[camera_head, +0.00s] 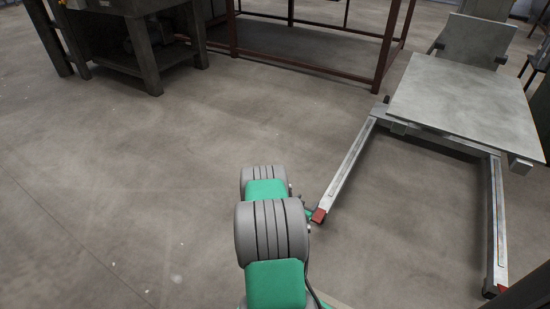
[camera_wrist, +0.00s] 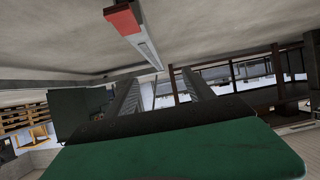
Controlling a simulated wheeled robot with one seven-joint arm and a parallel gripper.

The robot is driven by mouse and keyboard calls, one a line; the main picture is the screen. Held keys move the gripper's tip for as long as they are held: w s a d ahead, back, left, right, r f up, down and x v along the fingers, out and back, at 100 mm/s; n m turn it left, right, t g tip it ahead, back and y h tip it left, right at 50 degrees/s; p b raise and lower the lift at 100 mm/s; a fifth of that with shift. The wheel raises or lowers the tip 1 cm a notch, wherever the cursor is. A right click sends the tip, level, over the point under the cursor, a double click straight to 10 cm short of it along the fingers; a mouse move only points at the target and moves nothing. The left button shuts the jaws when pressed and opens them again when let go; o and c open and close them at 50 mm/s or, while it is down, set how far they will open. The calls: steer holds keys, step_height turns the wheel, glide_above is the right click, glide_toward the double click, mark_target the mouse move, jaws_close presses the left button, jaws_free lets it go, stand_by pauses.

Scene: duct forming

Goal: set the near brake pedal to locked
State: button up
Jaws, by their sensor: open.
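A lift cart with a flat grey platform (camera_head: 465,100) stands at the right in the head view. Its two long floor legs end in red tips, a left one (camera_head: 318,215) and a right one (camera_head: 492,291). I cannot tell whether either red part is a brake pedal, and no pedal is clearly recognisable. In the wrist view, one leg with its red end (camera_wrist: 122,18) shows at the top, apart from my gripper. My gripper (camera_wrist: 161,76) has its two ridged fingers spread, with nothing seen between them. In the head view my arm hides it, close to the left leg's tip.
A dark red metal frame (camera_head: 310,68) stands at the back. A dark workbench (camera_head: 150,50) is at the upper left. A grey panel (camera_head: 475,40) rises behind the platform. The concrete floor (camera_head: 130,190) at the left and between the cart's legs is clear.

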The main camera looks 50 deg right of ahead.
steer(key=w+a+r+y+p, duration=0.1)
steer(key=w+a+r+p, duration=0.2)
steer(key=r, duration=0.6)
steer(key=w+a+r+n+y+p, duration=0.1)
steer(key=w+a+r+p, duration=0.2)
steer(key=w+r+p, duration=0.2)
steer(key=shift+w+r+n+t+y, duration=0.35)
steer(key=shift+w+r, duration=1.45)
steer(key=shift+r, duration=1)
